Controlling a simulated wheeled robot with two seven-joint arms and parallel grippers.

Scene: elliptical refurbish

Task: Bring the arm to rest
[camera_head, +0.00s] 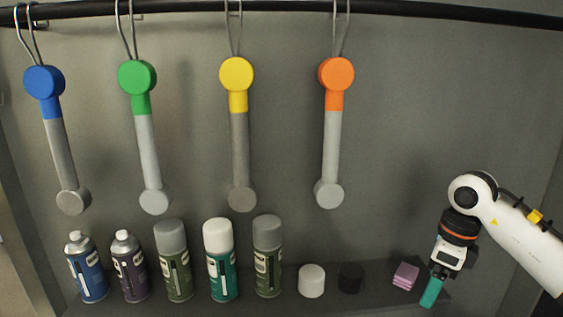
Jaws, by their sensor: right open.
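My right arm (518,238) comes in from the right edge. Its right gripper (431,292) points down, with a teal tip, over the right part of the shelf. It is open, seen edge-on, and I see nothing held in it. The pink-purple block (405,276) lies just left of it, with a small gap in the picture. My left gripper is not in view.
A blue (44,82), green (137,78), yellow (236,75) and orange (336,75) tool hang from a black rail (290,12). Several spray cans (173,262) stand on the shelf, with a white cap (312,281) and black cap (350,277). The wall right of the orange tool is clear.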

